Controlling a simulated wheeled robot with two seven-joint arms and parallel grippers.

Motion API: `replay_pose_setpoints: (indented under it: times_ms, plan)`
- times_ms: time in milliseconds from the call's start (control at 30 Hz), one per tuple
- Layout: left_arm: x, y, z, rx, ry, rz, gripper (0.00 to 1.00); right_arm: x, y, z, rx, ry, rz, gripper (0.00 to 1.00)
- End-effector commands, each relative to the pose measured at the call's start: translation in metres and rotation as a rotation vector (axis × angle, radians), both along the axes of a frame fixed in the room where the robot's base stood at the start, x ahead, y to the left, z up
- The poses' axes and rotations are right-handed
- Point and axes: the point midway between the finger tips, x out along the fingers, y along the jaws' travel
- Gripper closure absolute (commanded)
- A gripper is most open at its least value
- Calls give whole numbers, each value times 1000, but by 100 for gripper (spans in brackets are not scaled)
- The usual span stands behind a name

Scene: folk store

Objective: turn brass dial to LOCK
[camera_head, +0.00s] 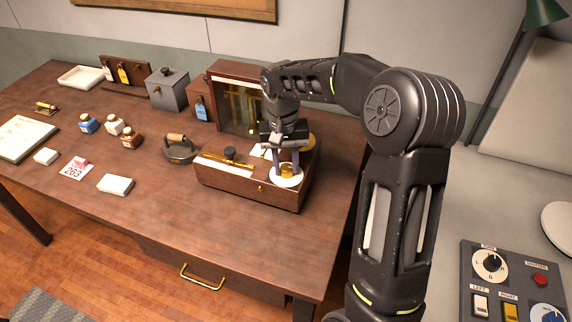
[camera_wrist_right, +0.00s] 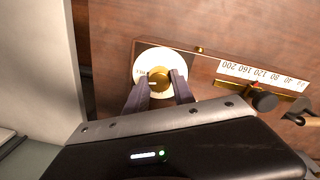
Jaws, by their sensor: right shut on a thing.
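The brass dial (camera_wrist_right: 158,78) is a round brass knob on a white disc (camera_wrist_right: 141,60) with small dark marks, set in the top of a wooden box (camera_head: 240,186). In the head view the white disc (camera_head: 287,182) shows at the right end of the box. My right gripper (camera_head: 287,168) reaches down from above, its two fingers on either side of the knob and shut on it. In the right wrist view the gripper (camera_wrist_right: 160,90) shows the same grip. The lettering on the disc is too small to read. My left gripper is not in view.
A brass slider and a white scale (camera_wrist_right: 262,76) lie on the box beside the dial. A glass-fronted wooden case (camera_head: 238,105) stands close behind the box. A dark iron (camera_head: 180,150) stands left of it. A control panel (camera_head: 510,285) is at lower right. The table front is clear.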

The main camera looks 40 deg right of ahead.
Motion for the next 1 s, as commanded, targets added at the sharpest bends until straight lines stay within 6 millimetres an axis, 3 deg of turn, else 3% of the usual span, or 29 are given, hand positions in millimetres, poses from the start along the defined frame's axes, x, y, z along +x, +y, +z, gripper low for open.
replay_pose_setpoints:
  times_ms: [1000]
  plan:
    - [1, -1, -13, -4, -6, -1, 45, 0, 0, 1, -2, -3, 951, 100]
